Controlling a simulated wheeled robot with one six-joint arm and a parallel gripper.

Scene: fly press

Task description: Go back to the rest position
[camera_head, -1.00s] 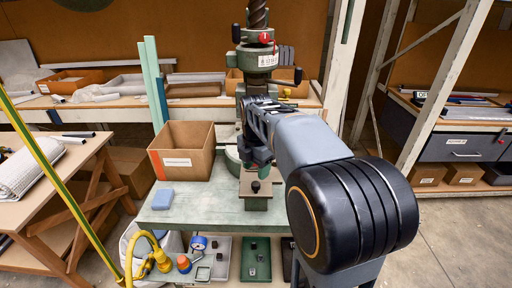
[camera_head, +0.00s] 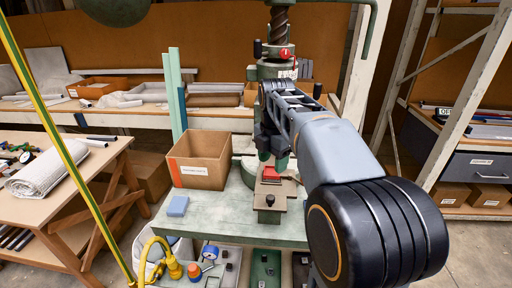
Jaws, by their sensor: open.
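My gripper (camera_head: 273,152) is at the fly press, at the end of my raised grey and black arm. It is open, and its jaws are partly hidden by my own wrist. Below it a small red piece (camera_head: 271,173) shows on the press's brown base plate (camera_head: 268,197). The gripper appears apart from the red piece. The green fly press (camera_head: 272,71) stands behind the gripper, its screw upright above it.
The green bench top (camera_head: 215,215) carries an open cardboard box (camera_head: 198,160) left of the press and a blue block (camera_head: 178,205). Trays (camera_head: 264,268) sit below. A wooden table (camera_head: 75,205) is at left, a shelving rack (camera_head: 470,140) at right.

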